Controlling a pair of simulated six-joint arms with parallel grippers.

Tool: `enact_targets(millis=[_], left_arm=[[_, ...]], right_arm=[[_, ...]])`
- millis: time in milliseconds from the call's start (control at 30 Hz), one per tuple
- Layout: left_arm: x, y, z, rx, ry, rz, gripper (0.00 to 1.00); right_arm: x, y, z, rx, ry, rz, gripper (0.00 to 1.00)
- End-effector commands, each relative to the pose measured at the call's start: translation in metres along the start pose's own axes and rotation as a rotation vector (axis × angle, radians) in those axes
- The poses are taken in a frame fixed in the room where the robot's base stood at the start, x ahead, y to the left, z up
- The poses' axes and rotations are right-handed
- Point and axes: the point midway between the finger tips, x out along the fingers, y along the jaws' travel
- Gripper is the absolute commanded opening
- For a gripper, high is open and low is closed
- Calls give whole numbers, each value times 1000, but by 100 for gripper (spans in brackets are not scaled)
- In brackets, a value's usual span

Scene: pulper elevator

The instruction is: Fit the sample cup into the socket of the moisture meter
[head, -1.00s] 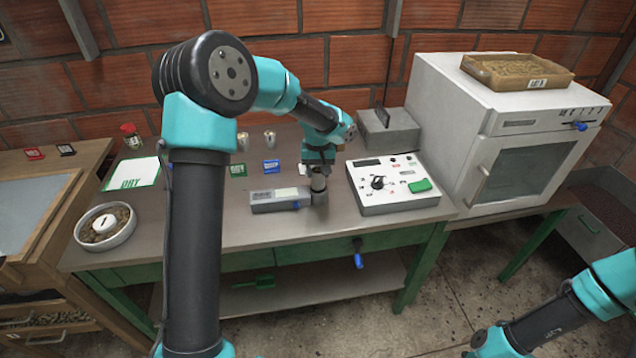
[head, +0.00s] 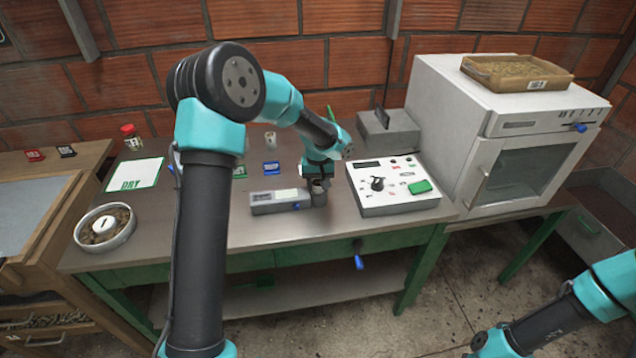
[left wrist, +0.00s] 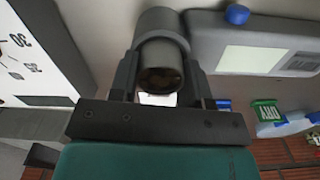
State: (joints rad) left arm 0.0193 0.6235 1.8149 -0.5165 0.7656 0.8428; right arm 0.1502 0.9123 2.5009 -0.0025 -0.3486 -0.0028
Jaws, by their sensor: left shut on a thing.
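The moisture meter (head: 272,203) is a long grey body with a pale display, lying on the bench. Its round grey socket (head: 319,200) is at its right end; the socket also shows in the left wrist view (left wrist: 158,20). My left gripper (head: 318,182) is shut on the sample cup (left wrist: 161,68), a small grey cylinder with a dark brown inside. The cup is at the socket's mouth, in line with it; the fingers hide how deep it sits. Of my right arm only links show at the lower right; its gripper is out of view.
A white control box (head: 395,192) with a dial and green button stands close right of the socket. A grey block (head: 388,133) is behind it, and a white oven (head: 510,130) farther right. The bench front is clear.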

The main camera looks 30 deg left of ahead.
Motion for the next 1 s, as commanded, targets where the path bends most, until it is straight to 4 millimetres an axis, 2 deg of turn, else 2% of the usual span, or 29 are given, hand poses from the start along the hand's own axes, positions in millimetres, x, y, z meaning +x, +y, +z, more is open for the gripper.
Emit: enact_targets(millis=[133, 167, 400, 767, 1000], left_arm=[[3, 0, 0, 0, 0, 0, 19], [3, 0, 0, 0, 0, 0, 45], [3, 0, 0, 0, 0, 0, 68], [-1, 0, 0, 0, 1, 0, 69], [-28, 0, -1, -1, 4, 1, 69]], right_arm=[[0, 0, 0, 0, 0, 0, 43], [0, 0, 0, 0, 0, 0, 43], [0, 0, 0, 0, 0, 0, 43], [0, 0, 0, 0, 0, 0, 43], [0, 0, 0, 0, 0, 0, 43]])
